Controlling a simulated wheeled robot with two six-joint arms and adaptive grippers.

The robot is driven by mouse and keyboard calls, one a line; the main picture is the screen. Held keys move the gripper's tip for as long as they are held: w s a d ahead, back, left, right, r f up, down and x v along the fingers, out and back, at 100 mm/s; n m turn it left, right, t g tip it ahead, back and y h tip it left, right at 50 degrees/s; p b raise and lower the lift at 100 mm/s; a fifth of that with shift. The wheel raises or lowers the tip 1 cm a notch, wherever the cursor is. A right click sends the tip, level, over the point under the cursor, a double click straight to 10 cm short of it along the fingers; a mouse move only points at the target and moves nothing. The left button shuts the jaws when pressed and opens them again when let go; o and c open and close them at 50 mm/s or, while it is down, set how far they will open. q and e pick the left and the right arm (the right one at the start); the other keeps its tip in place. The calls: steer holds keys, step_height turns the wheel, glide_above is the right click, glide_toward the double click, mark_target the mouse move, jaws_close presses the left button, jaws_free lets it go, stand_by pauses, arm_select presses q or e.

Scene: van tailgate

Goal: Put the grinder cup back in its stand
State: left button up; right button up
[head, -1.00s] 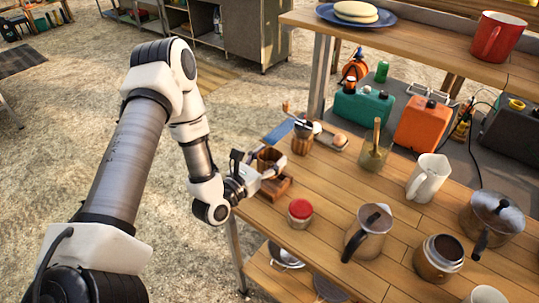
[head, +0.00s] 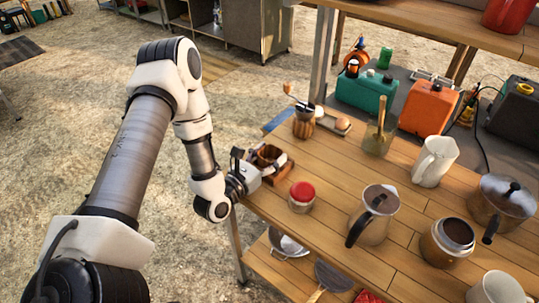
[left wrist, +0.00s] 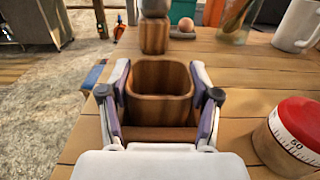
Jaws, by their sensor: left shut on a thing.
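The grinder cup (head: 268,157) is a small square wooden cup, open at the top. My left gripper (head: 266,168) is shut on it, with one finger on each side, as the left wrist view also shows (left wrist: 160,82). The cup is upright and low at the wooden stand (head: 285,174), near the table's left edge. A brown bar of the stand (left wrist: 160,133) shows below the near side of the cup. The cup's bottom is hidden, so I cannot tell if it rests fully in the stand. My right gripper is not in view.
A red-topped timer jar (head: 302,197) stands close to the right of the stand. The wooden grinder with a crank (head: 304,122) stands behind it.

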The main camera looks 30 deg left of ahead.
arm_select(q)
steer(key=o, duration=1.3)
steer(key=shift+c, duration=0.2)
steer(key=s, duration=0.7)
steer(key=s+a, duration=0.1)
steer(key=s, duration=0.3)
steer(key=shift+s+a, duration=0.1)
steer(key=shift+s, duration=0.45)
